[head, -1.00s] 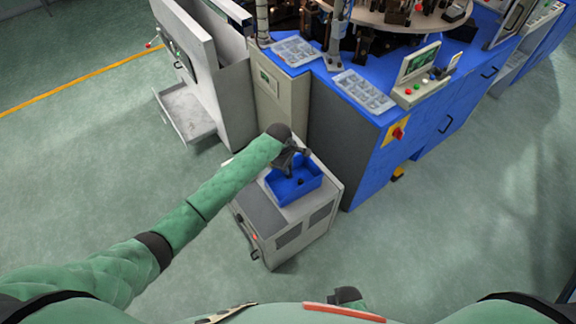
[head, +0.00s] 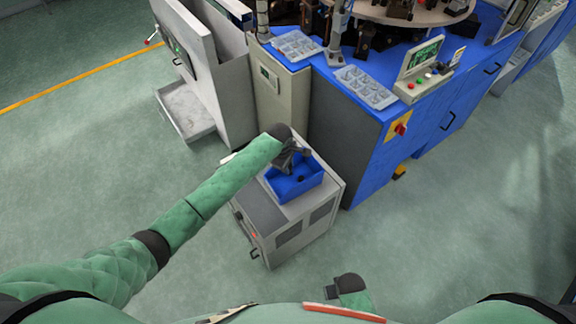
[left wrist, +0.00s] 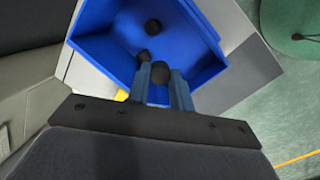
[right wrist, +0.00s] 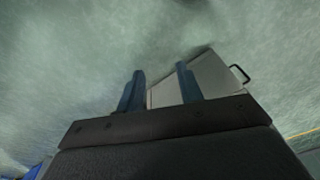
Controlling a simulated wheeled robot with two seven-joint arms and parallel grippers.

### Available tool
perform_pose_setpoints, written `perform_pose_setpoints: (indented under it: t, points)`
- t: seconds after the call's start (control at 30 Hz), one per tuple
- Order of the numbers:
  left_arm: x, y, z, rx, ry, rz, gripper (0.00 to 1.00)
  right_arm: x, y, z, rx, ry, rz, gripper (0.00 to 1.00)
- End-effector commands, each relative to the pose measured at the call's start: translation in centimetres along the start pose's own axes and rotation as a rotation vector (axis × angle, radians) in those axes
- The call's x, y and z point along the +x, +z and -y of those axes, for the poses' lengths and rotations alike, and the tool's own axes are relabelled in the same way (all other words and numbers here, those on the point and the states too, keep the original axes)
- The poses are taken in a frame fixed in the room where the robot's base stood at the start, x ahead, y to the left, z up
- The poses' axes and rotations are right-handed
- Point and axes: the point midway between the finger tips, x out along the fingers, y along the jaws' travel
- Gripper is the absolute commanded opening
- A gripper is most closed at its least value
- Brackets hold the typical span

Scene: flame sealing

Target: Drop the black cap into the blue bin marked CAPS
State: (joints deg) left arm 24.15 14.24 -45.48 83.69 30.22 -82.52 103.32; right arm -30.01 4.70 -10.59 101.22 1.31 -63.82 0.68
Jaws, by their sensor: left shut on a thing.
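The blue bin (head: 292,191) sits on a grey cabinet, and its label cannot be read. My left gripper (head: 291,160) is over the bin's far side, pointing down. In the left wrist view, the left gripper (left wrist: 161,90) is shut on a round black cap (left wrist: 160,72), held between the blue fingertips above the open bin (left wrist: 110,57). Two more dark round pieces lie inside the bin, one at the middle (left wrist: 152,26) and one (left wrist: 142,57) close beside the fingers. My right gripper (right wrist: 160,88) is open and empty, with its fingers well apart.
The grey cabinet (head: 262,213) stands alone beside a blue machine table (head: 375,135) with clear part trays (head: 362,88) and a control box (head: 420,75). A grey machine with an open drawer (head: 185,112) is behind at the left. The green floor at the right is free.

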Motion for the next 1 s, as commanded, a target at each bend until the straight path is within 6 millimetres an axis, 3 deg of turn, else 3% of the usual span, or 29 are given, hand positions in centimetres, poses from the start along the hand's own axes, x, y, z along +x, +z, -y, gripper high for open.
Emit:
perform_pose_setpoints:
  t: [0.1,0.13,0.27,0.57,0.7,1.0]
  points:
    - [0.0,0.0,0.0,0.0,0.0,0.0,0.01,0.0,0.0,0.0,0.0,0.0,0.0,0.36]
    - [0.0,0.0,0.0,0.0,0.0,0.0,0.24,0.0,0.0,0.0,0.0,0.0,0.0,0.36]
    - [0.0,0.0,0.0,0.0,0.0,0.0,0.48,0.1,0.0,0.1,0.0,-0.001,0.001,0.36]
    - [-0.1,0.0,0.0,0.0,0.0,0.0,0.48,0.1,0.1,0.1,0.001,-0.001,0.001,0.36]
    - [-1.1,0.0,-0.1,0.0,0.002,0.001,0.48,0.0,0.0,0.1,0.0,-0.001,0.005,0.36]
    - [-5.6,0.0,0.0,0.0,0.002,0.001,0.48,-4.1,-1.8,0.6,-0.001,-0.007,-0.005,0.36]
